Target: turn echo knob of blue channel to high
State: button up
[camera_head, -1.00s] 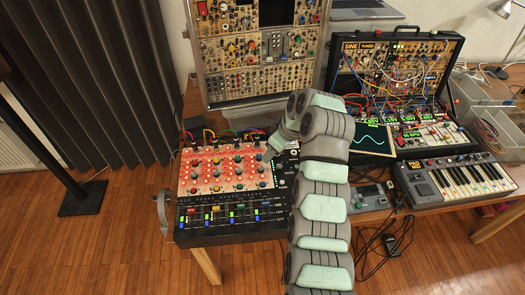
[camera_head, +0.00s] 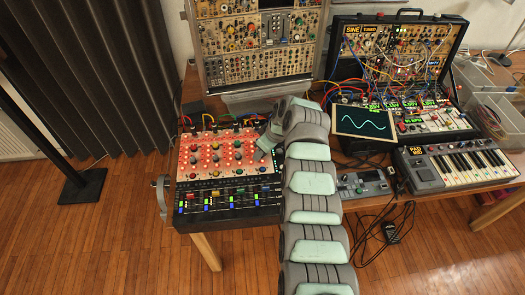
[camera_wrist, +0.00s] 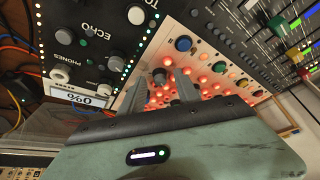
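The mixer (camera_head: 228,200) has a red-lit panel with several knobs and coloured faders below. A dark knob (camera_wrist: 160,76) shows between the fingertips; contact cannot be told. Its own label is not readable. In the head view my gripper (camera_head: 263,151) is at the panel's right edge, and my arm hides part of the mixer.
A screen with a wave (camera_head: 363,122), a keyboard (camera_head: 462,166) and a patch case (camera_head: 395,60) stand to the right. Cables run behind the mixer.

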jog(key=shift+c, duration=0.5)
grip_shut()
